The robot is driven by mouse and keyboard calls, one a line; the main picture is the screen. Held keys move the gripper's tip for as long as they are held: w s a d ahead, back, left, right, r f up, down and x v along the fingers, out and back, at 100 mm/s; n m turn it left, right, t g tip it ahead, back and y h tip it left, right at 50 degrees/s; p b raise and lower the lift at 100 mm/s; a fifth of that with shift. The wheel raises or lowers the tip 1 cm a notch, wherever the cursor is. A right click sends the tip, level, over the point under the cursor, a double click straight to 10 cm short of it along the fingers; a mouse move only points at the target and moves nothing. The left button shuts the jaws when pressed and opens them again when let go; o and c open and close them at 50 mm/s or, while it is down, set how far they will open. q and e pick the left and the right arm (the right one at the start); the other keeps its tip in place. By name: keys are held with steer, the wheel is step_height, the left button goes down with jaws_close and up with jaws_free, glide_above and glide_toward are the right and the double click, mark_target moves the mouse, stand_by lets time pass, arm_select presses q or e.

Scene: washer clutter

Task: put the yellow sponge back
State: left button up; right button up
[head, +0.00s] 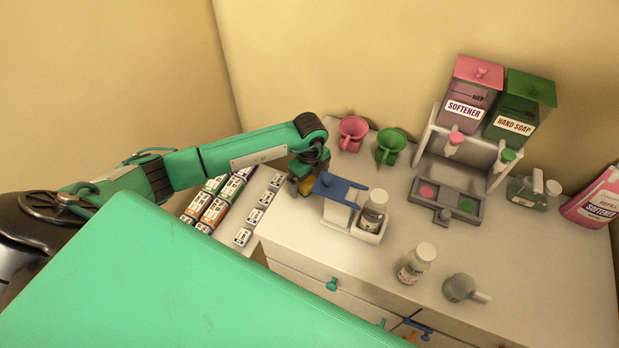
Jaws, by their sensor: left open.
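I cannot tell whether the fingers touch the sponge. My right gripper is not in view.
The stand holds a jar (373,211). Pink (352,132) and green (390,145) cups stand behind. A softener and soap dispenser (465,150) is at the back right. Another jar (415,262) and a grey round object (461,288) are in front. Several small boxes (214,212) lie at left.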

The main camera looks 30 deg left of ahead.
mark_target(309, 179)
arm_select(q)
steer(key=shift+r+b, duration=0.4)
steer(key=shift+r, duration=0.1)
step_height(309, 179, up, 11)
steer(key=b, duration=0.3)
steer(key=shift+b, duration=0.4)
steer(key=shift+r, duration=0.1)
